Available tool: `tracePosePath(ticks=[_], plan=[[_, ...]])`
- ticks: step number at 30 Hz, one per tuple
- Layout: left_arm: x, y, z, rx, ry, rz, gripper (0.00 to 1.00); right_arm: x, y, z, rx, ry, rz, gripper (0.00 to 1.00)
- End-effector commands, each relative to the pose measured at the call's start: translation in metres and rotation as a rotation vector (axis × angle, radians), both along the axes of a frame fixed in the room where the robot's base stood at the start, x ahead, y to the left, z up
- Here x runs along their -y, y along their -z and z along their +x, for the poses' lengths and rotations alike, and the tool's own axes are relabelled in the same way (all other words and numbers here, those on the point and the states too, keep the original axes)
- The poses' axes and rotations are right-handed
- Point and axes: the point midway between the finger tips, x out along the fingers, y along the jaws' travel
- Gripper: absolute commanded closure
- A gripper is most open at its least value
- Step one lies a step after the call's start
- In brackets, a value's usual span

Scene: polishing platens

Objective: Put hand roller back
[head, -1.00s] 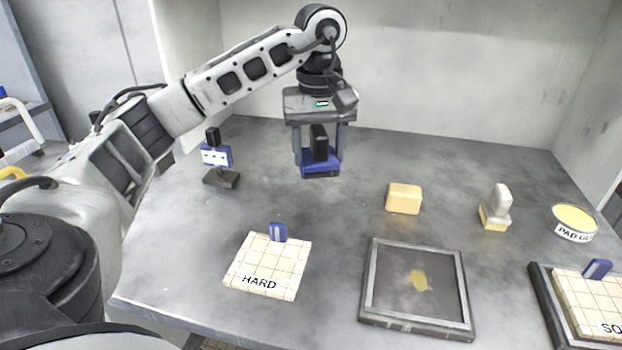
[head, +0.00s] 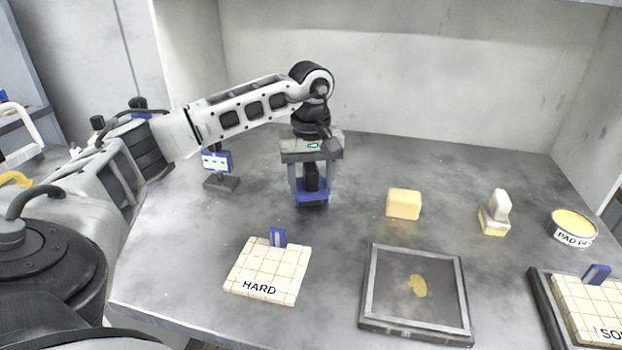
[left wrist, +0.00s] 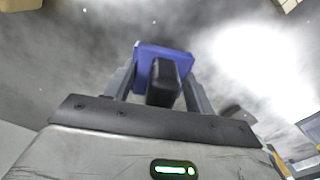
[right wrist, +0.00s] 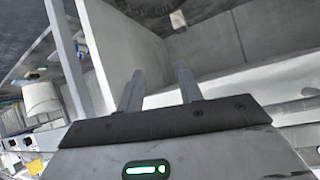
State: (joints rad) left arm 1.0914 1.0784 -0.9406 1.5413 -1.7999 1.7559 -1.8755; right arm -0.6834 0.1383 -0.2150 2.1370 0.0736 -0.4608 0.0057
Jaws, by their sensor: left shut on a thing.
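The hand roller (head: 312,197) has a blue body and a black upright handle. My left gripper (head: 311,184) is shut on the handle and holds the roller upright, at or just above the bench top; I cannot tell whether it touches. In the left wrist view the black handle (left wrist: 163,82) sits between the fingers, with the blue body (left wrist: 164,55) beyond it. My right gripper (right wrist: 160,88) shows only in its wrist view, away from the bench. Its fingers are apart with nothing between them.
A blue-faced stand (head: 217,162) is left of the roller. The HARD tile (head: 266,270), framed plate (head: 416,290), yellow block (head: 404,204), white-handled brush (head: 496,213), PAD tin (head: 572,228) and second tile (head: 595,305) lie in front and right. The bench behind is bare.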

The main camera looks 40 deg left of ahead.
Motion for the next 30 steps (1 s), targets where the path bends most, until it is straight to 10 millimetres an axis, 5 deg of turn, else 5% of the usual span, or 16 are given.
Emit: tracePosePath(ticks=[13, 14, 16, 30], plan=[[0.001, 0.014, -0.001, -0.006, 0.001, 0.001, 0.74, -0.001, -0.002, 0.003, 0.014, 0.002, 0.012, 0.64], [0.001, 0.016, -0.001, -0.009, 0.001, 0.001, 0.43, -0.001, -0.002, 0.003, 0.015, 0.002, 0.013, 0.64], [0.001, 0.016, -0.001, -0.009, 0.001, 0.001, 0.24, -0.001, -0.003, 0.003, 0.017, 0.001, 0.014, 0.64], [0.000, -0.007, 0.000, 0.002, 0.000, 0.000, 0.24, 0.000, -0.004, 0.000, 0.002, 0.000, 0.000, 0.64]])
